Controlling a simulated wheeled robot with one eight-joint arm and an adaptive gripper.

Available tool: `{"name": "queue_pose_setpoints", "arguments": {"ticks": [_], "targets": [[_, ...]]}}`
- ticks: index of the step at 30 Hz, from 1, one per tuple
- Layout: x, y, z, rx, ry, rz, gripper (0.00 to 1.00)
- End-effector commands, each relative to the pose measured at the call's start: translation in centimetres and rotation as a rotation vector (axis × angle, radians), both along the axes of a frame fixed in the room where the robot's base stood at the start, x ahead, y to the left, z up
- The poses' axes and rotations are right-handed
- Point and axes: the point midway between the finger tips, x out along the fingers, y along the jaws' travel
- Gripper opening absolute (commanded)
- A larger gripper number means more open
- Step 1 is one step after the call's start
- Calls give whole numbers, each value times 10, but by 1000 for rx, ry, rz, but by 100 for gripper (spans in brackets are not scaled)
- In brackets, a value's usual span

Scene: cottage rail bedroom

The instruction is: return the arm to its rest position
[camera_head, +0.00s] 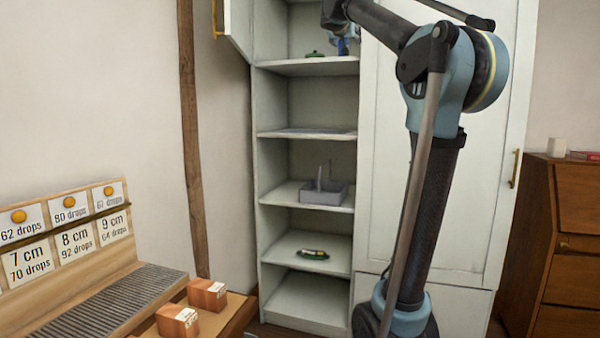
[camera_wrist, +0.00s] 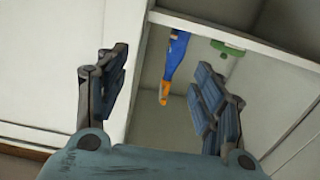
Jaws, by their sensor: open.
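My arm (camera_head: 425,150) rises in front of the white cabinet and bends left at the top, toward its upper open shelf. In the wrist view my gripper (camera_wrist: 162,62) has its two dark fingers spread wide apart with nothing held between them. Beyond the fingers is a blue item with an orange tip (camera_wrist: 177,55), apart from both of them. A green object (camera_wrist: 228,48) shows near the right finger; a green object also lies on the upper shelf in the head view (camera_head: 314,54). The gripper is mostly hidden or too small to read in the head view.
A cabinet door (camera_head: 239,25) stands open at upper left. A wooden display (camera_head: 100,285) with boxes is at left, a brown dresser (camera_head: 560,240) at right.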

Motion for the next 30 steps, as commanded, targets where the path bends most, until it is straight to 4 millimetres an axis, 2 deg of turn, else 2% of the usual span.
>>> {"name": "queue_pose_setpoints", "arguments": {"ticks": [3,8,11,14,17,21,30], "targets": [[-10,-23,-23,2,33,-49,61],[-27,-43,-58,5,89,-100,61],[-40,-55,-86,7,135,-134,61],[-58,-68,-123,10,198,-171,61],[-81,-82,-173,17,284,-208,61],[-120,-98,-249,30,423,-243,61],[-209,-106,-412,70,726,-230,61]]}}
